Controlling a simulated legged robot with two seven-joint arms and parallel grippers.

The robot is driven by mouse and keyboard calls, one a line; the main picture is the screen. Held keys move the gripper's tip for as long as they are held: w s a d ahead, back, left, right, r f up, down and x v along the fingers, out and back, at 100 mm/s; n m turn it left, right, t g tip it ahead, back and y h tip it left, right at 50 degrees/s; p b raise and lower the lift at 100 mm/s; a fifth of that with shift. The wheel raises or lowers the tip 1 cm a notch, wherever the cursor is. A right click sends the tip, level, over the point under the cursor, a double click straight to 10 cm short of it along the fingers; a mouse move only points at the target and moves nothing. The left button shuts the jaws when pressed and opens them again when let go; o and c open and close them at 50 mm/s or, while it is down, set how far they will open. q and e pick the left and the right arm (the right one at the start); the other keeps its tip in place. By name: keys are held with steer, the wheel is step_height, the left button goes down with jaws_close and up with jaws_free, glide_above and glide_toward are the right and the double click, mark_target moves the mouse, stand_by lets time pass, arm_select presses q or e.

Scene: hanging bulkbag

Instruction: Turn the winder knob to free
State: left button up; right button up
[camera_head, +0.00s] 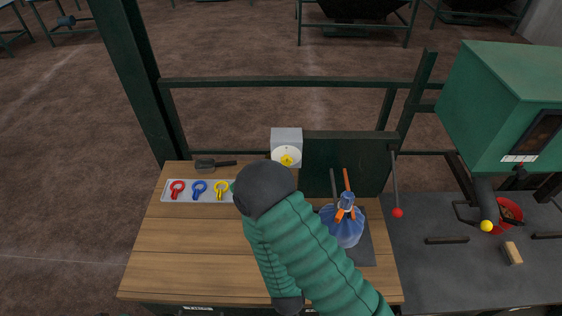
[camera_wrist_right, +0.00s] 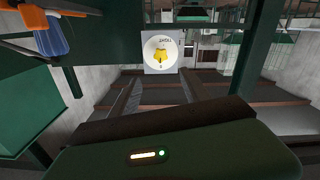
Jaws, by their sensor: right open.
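The winder knob (camera_head: 287,160) is a yellow star-shaped knob on a round white dial, on the front of a grey box (camera_head: 286,135) at the table's back edge. In the right wrist view the knob (camera_wrist_right: 160,56) shows ahead, above the middle of the picture. Small dark lettering sits at the dial's edge, too small to read surely. My right gripper (camera_wrist_right: 160,95) is open and empty, its two dark fingers spread below the knob and apart from it. In the head view my right arm hides that gripper. My left gripper is in neither view.
The wooden table (camera_head: 190,255) carries a tray of coloured rings (camera_head: 165,197), a dark scoop (camera_head: 206,164) and a tied blue bag (camera_head: 342,228). A dark green panel (camera_head: 320,165) stands right of the dial, with a red-tipped lever (camera_head: 397,212) beside it. A green machine (camera_head: 510,100) stands at right.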

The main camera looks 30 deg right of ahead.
steer(key=b+x, duration=0.9)
steer(key=x, duration=0.6)
steer(key=shift+s+d+f, duration=0.1)
steer(key=shift+c, duration=0.8)
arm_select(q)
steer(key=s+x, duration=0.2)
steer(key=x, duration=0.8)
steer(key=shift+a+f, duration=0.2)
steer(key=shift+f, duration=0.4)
arm_select(e)
jaws_close()
